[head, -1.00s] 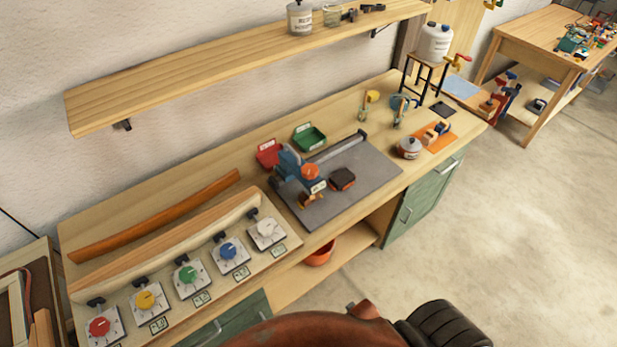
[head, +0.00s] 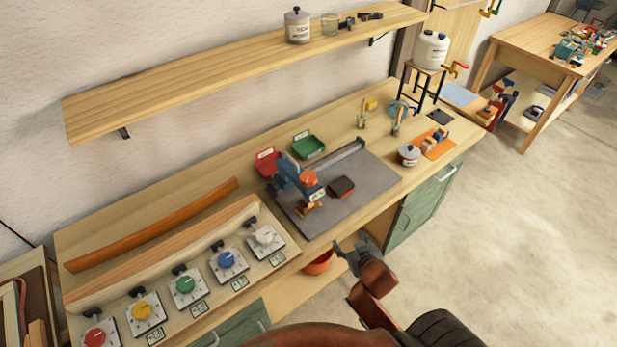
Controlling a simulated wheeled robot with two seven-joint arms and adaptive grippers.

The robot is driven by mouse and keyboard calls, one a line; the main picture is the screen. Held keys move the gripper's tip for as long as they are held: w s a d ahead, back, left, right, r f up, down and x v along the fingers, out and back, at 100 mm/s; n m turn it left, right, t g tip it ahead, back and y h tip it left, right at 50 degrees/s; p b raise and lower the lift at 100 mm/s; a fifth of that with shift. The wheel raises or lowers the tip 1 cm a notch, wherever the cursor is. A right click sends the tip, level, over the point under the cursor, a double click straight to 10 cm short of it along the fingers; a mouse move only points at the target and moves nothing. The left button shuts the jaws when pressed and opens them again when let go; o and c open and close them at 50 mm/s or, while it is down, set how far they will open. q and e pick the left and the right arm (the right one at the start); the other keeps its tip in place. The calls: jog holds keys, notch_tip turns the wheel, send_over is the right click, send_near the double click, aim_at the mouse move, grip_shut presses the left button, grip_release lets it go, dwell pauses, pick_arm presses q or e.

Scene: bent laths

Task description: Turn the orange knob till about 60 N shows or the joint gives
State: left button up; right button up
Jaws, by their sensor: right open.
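The orange knob (head: 309,178) sits on top of a blue press-like fixture (head: 289,173) on the grey plate (head: 365,185) at the middle of the bench. A small pale readout (head: 317,195) is beside the knob; its figures are too small to read. A small orange-brown piece (head: 308,208) lies at the fixture's foot, partly hidden. My right gripper (head: 352,250) is open at the bench's front edge, in front of the plate and apart from the knob. My left gripper is not in view.
Several dials in different colours, such as the blue one (head: 227,260), line the bench's front left. A dark block (head: 341,187) lies right of the fixture. Red (head: 268,162) and green (head: 309,145) bins stand behind. A shelf (head: 230,70) hangs above.

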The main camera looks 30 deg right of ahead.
aim_at(313, 182)
jog(key=w+a+r+t+y, duration=0.1)
jog(key=w+r+t, duration=0.1)
jog(key=w+r, duration=0.2)
jog(key=w+a+r+n+t+y, duration=0.1)
jog(key=w+r+t, duration=0.2)
jog(key=r, duration=0.3)
jog(key=w+a+r+n+t+y, duration=0.1)
jog(key=w+r+t, duration=0.2)
jog(key=w+r, duration=0.2)
jog(key=shift+w+a+r+y, duration=0.15)
jog(key=shift+w+r+y, duration=0.1)
jog(key=shift+r+y, duration=0.15)
jog(key=w, duration=0.7)
jog(key=shift+w+a, duration=0.2)
jog(key=shift+w, duration=0.2)
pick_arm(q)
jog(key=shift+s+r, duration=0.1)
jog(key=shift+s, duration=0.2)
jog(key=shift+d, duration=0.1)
pick_arm(e)
jog(key=shift+c, duration=0.5)
jog(key=c, duration=1.1)
